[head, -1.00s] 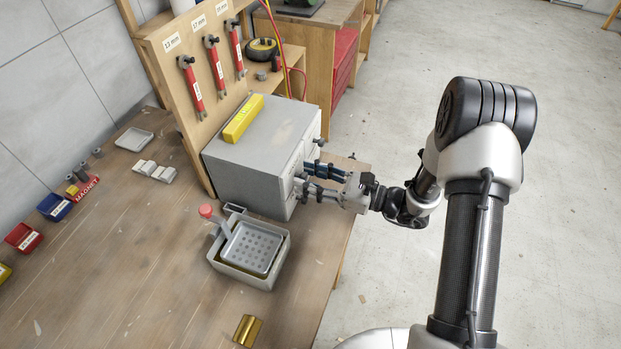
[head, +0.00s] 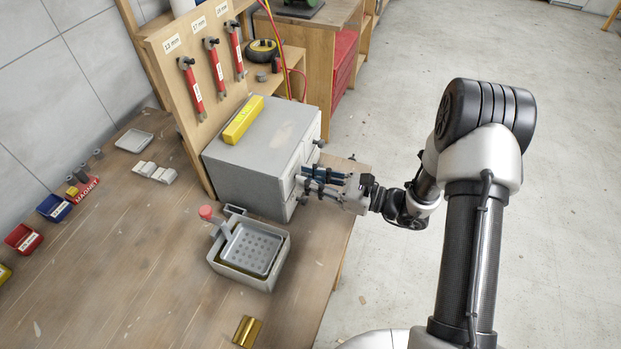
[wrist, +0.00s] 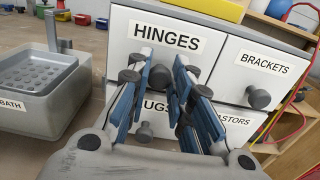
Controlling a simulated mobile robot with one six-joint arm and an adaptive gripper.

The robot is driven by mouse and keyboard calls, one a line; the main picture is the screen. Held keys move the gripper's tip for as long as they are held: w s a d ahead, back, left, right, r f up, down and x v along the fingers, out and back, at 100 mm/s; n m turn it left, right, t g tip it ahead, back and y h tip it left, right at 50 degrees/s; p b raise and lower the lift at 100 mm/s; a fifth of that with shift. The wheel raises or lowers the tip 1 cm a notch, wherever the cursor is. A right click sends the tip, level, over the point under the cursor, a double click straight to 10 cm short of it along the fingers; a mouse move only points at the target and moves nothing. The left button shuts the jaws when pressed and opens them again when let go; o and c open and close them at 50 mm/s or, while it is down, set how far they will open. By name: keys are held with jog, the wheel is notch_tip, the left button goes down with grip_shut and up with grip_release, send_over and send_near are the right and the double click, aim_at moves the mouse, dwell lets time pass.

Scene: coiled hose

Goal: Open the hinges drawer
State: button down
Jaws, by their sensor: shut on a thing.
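The hinges drawer (wrist: 122,42) is the upper left drawer front of a grey cabinet (head: 240,178), with a black-on-white HINGES label. It looks flush with the brackets drawer beside it in the wrist view. My gripper (wrist: 160,80) is at the drawer's front, its blue-padded fingers closed around the dark round knob (wrist: 160,77) below the label. The fingers hide part of the knob and the lower drawer fronts. In the head view my gripper (head: 311,180) meets the cabinet's right-hand face.
The brackets drawer (wrist: 262,70) with its own knob is to the right. Lower drawers lie beneath, partly covered. A yellow case (head: 243,120) lies on the cabinet. A grey bath (head: 248,255) with a perforated tray stands close by on the bench. Open floor lies to the right.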

jog(key=v, duration=1)
jog(key=shift+d+p, duration=0.25)
jog(key=shift+p, duration=0.2)
jog(key=shift+s, duration=0.1)
jog(key=c, duration=1.4)
grip_release()
jog(key=v, duration=1.2)
